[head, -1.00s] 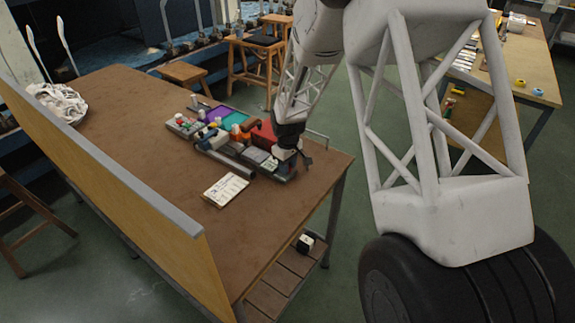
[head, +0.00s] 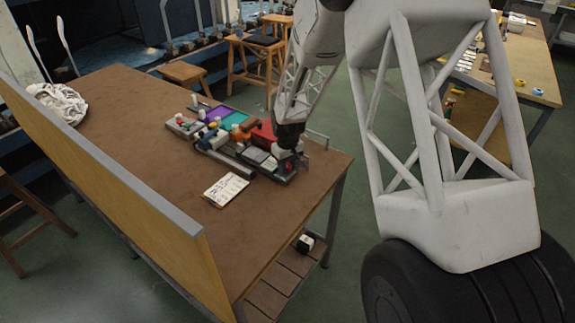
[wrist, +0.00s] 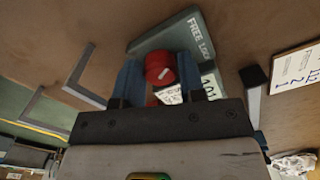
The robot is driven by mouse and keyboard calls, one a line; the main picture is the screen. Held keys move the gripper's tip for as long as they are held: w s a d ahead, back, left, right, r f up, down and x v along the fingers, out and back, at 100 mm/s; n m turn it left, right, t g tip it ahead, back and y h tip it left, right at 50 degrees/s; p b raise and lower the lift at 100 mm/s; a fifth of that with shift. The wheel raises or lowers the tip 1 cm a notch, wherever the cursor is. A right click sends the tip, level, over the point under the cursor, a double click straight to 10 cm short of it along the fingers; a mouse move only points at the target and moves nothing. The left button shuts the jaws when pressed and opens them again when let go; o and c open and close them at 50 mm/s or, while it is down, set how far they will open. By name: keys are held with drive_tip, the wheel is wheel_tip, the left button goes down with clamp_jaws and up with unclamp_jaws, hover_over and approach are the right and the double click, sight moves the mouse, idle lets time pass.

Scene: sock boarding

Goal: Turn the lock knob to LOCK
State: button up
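The red lock knob (wrist: 160,68) has a short pale mark on its face. It sits on a grey-green panel (wrist: 160,35) with the words FREE and LOCK beside it, in the wrist view. Which word the mark points at I cannot tell. My gripper (wrist: 159,72) has its two blue fingers close on either side of the knob, with no clear gap, so it looks shut on it. In the head view my gripper (head: 288,150) is down at the near right end of the device on the brown table (head: 130,115); the knob is hidden there.
The device carries several blocks and coloured panels (head: 235,120). A white card with writing (head: 226,189) lies in front of it. A tan board (head: 110,170) runs along the table's left edge. A white heap (head: 60,103) lies at the far left. The table's middle is clear.

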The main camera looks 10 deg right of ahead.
sight(288, 166)
drive_tip(key=o, duration=0.3)
drive_tip(key=shift+n, duration=0.5)
drive_tip(key=shift+n, duration=0.9)
drive_tip(key=shift+w+r, duration=0.1)
drive_tip(key=shift+r, duration=0.2)
wheel_tip(288, 166, up, 8)
drive_tip(key=shift+f, duration=0.1)
drive_tip(key=shift+s+d+r+m+t, duration=0.2)
drive_tip(key=shift+s+d+r+m, duration=0.35)
drive_tip(key=shift+s+r, duration=2.3)
drive_tip(key=shift+s+d+r+m+t, duration=0.2)
drive_tip(key=shift+s+d+r+m, duration=0.3)
drive_tip(key=shift+s+r, duration=2.35)
drive_tip(key=shift+s+d+r+m+t, duration=0.2)
drive_tip(key=shift+s+d+r+m, duration=0.35)
drive_tip(key=shift+s+r, duration=2.3)
